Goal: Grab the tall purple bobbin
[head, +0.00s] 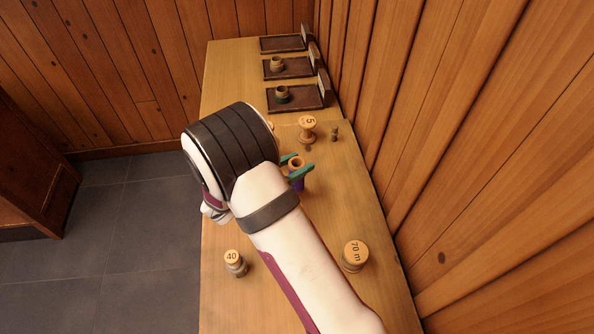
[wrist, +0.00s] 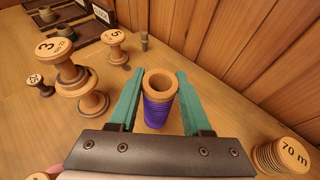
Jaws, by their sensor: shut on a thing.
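The tall purple bobbin has a tan, hollow wooden top and purple thread wound below it. In the wrist view the bobbin (wrist: 159,110) stands upright between the two green fingers of my gripper (wrist: 158,76). In the head view the bobbin (head: 298,184) shows beside my wrist, and my gripper (head: 298,166) is shut on it from two sides. Its lower end is hidden by my gripper body in the wrist view. I cannot tell whether its base touches the table.
Dark trays (head: 310,97) lie at the far end. A wood wall (head: 450,130) borders the right.

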